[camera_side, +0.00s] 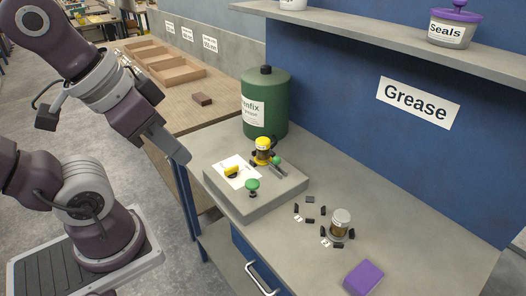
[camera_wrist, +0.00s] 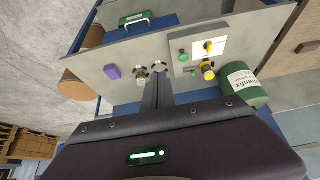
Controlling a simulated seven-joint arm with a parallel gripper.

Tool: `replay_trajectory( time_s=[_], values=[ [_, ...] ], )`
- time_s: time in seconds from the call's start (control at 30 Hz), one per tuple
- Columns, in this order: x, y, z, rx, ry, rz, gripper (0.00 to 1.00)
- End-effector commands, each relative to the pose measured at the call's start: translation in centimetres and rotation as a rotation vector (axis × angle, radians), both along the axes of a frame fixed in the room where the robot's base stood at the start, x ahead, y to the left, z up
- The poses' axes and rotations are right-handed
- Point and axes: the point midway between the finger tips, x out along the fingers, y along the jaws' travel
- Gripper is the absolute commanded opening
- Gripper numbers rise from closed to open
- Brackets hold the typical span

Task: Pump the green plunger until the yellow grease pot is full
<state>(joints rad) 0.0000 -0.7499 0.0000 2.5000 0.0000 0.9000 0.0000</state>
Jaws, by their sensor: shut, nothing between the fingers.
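The green plunger (camera_side: 252,185) is a round green knob standing up at the front of the grey block. It also shows in the wrist view (camera_wrist: 183,57). The yellow grease pot (camera_side: 264,147) has a yellow cap and a clear body with brown contents, and stands at the block's back edge; it also shows in the wrist view (camera_wrist: 208,70). How full it is, I cannot tell. A smaller green knob (camera_side: 277,160) is beside it. My gripper (camera_side: 184,158) is shut and empty, left of the block and apart from it. Its fingers (camera_wrist: 159,83) show in the wrist view.
The block (camera_side: 278,199) carries a white panel with a yellow lever (camera_side: 231,171). A large green canister (camera_side: 266,105) stands behind it. A silver-lidded pot (camera_side: 341,223), small dark clips and a purple block (camera_side: 363,277) lie to the right. A shelf (camera_side: 370,33) overhangs the back.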

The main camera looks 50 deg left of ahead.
Motion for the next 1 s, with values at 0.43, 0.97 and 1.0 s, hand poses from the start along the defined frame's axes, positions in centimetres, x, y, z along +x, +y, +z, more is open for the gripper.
replay_trajectory(
  time_s=[0.43, 0.97, 1.0],
  values=[
    [0.0, 0.0, 0.0, 0.000, 0.000, 0.000, 0.00],
    [1.3, 1.2, 0.2, 0.032, -0.024, 0.042, 0.00],
    [2.3, 2.1, 0.4, 0.055, -0.043, 0.069, 0.00]
  ],
)
